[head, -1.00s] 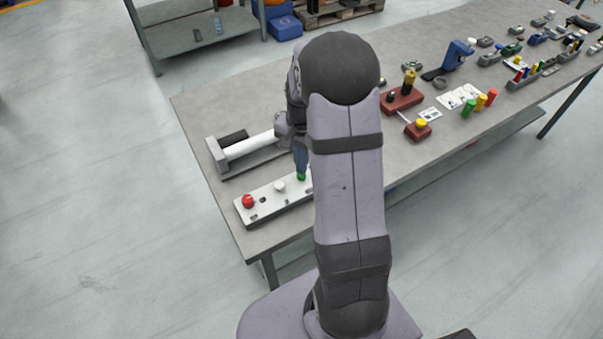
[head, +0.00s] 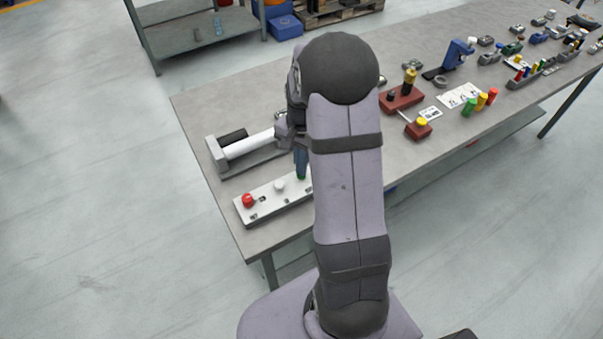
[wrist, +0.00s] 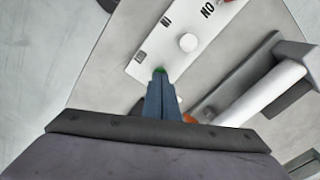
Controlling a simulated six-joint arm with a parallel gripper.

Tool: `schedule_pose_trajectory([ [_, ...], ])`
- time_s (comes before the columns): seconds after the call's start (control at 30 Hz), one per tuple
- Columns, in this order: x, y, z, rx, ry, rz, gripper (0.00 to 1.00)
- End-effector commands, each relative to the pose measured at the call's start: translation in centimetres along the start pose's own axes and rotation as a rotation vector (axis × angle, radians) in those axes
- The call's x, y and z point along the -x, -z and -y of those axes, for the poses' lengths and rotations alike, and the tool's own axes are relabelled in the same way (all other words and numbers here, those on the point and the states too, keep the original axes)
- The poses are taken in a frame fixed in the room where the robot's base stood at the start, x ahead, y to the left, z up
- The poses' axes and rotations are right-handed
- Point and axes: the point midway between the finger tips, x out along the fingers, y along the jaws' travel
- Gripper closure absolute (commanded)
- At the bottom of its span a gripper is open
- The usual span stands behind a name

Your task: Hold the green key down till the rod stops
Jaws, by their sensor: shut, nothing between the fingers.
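The green key (head: 301,177) is on a pale key panel near the table's front edge, mostly hidden under my fingertips. My gripper (head: 301,170) is shut and empty, pointing down with its tips on the green key. In the wrist view the shut fingers (wrist: 160,82) cover most of the key, and a sliver of green (wrist: 159,70) shows at their tips. The white rod (head: 250,144) lies in its actuator behind the panel; its right end is hidden by my arm. The rod also shows in the wrist view (wrist: 262,95).
The panel (head: 265,206) also bears a red mushroom button (head: 248,200) and a white key (head: 280,186). A dark red block with a yellow knob (head: 418,128) and several small parts stand to the right.

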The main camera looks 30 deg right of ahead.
Motion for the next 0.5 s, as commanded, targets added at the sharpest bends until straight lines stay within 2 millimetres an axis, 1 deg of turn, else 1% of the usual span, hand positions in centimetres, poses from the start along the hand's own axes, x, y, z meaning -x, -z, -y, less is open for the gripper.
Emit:
schedule_pose_trajectory([
  [0.03,-0.44,-0.02,-0.02,0.0,-0.001,0.001,1.0],
  [0.23,-1.34,-0.04,-0.04,0.0,-0.001,0.001,1.0],
  [0.5,-1.15,-0.06,-0.05,0.0,-0.001,0.002,1.0],
])
